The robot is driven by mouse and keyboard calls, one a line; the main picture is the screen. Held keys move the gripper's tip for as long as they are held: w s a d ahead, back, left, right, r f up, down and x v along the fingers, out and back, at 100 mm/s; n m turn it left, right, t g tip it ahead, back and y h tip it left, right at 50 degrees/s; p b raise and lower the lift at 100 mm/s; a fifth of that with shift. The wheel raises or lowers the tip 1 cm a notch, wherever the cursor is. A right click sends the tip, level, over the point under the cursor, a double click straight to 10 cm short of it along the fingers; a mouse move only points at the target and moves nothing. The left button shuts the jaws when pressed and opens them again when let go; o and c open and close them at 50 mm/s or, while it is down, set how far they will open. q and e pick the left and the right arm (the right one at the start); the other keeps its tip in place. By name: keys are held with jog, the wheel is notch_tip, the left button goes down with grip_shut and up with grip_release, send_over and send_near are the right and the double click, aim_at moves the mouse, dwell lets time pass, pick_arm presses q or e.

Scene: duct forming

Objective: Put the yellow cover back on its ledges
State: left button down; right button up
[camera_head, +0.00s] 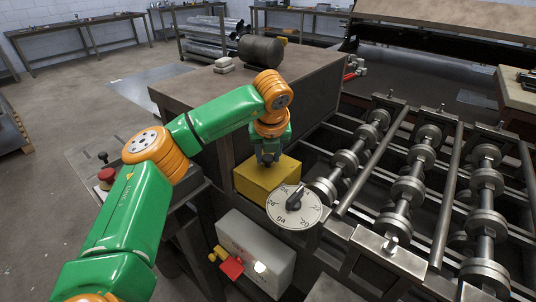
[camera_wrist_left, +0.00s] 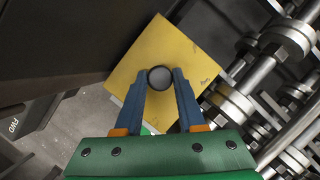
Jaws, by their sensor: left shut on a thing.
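The yellow cover (camera_head: 262,177) is a box-like piece at the left end of the roller machine, just behind the round dial. My left gripper (camera_head: 268,158) is above its top face. In the left wrist view the cover (camera_wrist_left: 150,55) shows as a tilted yellow square. There my left gripper (camera_wrist_left: 160,80) is shut on a round dark-rimmed knob (camera_wrist_left: 160,77) with a grey top at the cover's middle. The ledges are hidden, and I cannot tell whether the cover rests on them. My right gripper is not in view.
The white dial (camera_head: 294,207) stands close in front of the cover. Roller shafts (camera_head: 410,180) fill the right side. A dark cabinet (camera_head: 215,95) stands behind, and a red knob (camera_head: 106,175) is at left.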

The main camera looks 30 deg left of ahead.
pick_arm(q)
grip_release()
dwell(0.5)
notch_tip(320, 180, up, 9)
jog(key=p, duration=0.7)
jog(key=shift+s, duration=0.1)
